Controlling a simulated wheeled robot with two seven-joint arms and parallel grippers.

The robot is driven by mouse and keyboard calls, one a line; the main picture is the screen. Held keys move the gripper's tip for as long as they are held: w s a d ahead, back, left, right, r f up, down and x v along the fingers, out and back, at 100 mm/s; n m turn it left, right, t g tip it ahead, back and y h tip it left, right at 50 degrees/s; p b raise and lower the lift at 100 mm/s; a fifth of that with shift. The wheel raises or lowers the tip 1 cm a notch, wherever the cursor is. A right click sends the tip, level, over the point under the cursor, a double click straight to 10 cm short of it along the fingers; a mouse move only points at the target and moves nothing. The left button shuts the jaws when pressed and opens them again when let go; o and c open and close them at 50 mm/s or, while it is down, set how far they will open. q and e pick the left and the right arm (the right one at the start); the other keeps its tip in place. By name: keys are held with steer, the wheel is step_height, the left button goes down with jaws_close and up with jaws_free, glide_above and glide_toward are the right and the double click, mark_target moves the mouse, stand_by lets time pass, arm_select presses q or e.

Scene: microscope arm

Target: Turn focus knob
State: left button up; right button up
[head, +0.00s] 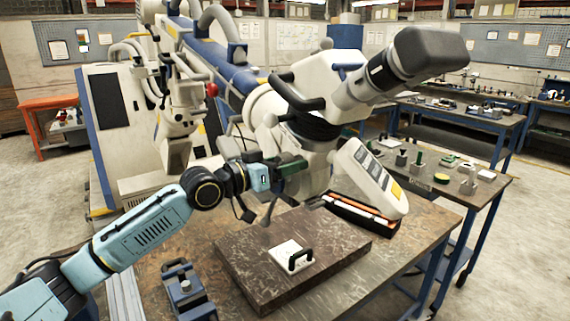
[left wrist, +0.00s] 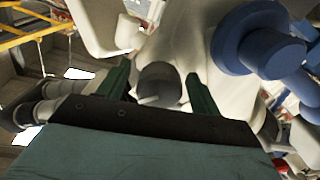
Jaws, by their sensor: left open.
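The large white microscope (head: 318,165) stands on the bench, with its grey eyepiece head at the upper right. My left gripper (head: 292,167) reaches from the left to the side of the microscope's body. In the left wrist view its green fingers (left wrist: 157,74) are open and apart. A dark grey round knob (left wrist: 158,84) with a light lever-like piece lies between the fingers, with gaps visible on both sides. The knob is not clear in the head view, where the gripper covers that spot. My right gripper is not in view.
A blue-grey clamp block (head: 185,290) is at the front left. A white control panel (head: 370,178) stands to the right. Blue cylinders (left wrist: 258,40) sit close to the right finger.

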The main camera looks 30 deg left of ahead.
arm_select(q)
steer(key=b+v, duration=0.3)
steer(key=v, duration=1)
stand_by(0.4)
steer(key=shift+s+a, duration=0.1)
steer(key=shift+s, duration=0.05)
stand_by(0.5)
